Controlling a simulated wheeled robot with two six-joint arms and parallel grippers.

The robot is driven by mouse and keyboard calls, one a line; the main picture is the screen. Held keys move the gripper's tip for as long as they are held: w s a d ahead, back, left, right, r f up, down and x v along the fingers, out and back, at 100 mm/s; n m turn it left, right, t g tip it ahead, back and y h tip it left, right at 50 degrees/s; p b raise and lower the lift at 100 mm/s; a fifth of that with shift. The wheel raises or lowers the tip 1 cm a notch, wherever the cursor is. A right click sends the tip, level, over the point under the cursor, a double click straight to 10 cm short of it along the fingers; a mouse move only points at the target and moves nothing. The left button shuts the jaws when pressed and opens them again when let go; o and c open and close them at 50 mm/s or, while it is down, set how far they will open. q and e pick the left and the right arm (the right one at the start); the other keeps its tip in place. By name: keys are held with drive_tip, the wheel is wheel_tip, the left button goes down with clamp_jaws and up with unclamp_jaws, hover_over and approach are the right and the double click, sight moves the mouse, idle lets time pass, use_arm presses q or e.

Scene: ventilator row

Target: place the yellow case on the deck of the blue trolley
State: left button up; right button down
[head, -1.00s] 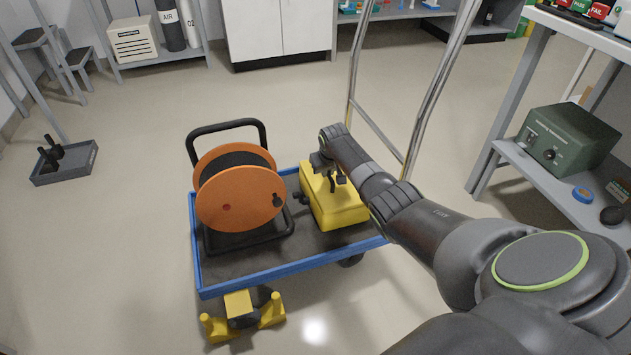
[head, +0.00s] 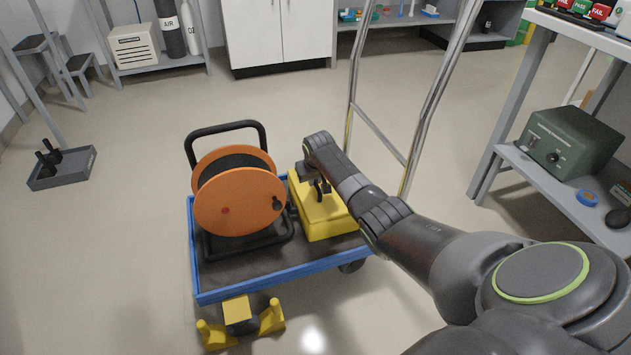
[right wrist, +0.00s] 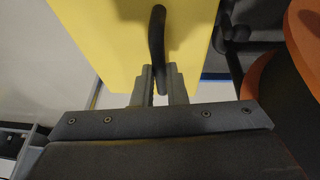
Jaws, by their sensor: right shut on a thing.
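The yellow case (head: 325,217) is over the right part of the blue trolley's deck (head: 245,268), beside the orange cable reel. Whether it rests on the deck or hangs just above it, I cannot tell. My right gripper (head: 319,191) is above the case, shut on its dark handle. In the right wrist view the fingers (right wrist: 160,90) close around the handle (right wrist: 157,45), with the yellow case (right wrist: 110,40) behind it. My left gripper is not in view.
The orange cable reel (head: 238,203) with its black frame fills the trolley's left part. Chrome rails (head: 432,100) rise behind my right arm. A shelf with a green box (head: 570,143) stands at right.

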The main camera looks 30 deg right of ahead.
drive_tip(key=shift+d, duration=0.1)
drive_tip(key=c, duration=1.8)
unclamp_jaws()
drive_tip(key=shift+s+f, duration=0.15)
drive_tip(key=shift+f, duration=0.05)
drive_tip(key=shift+c, duration=0.2)
drive_tip(key=o, duration=0.4)
drive_tip(key=shift+r, duration=0.1)
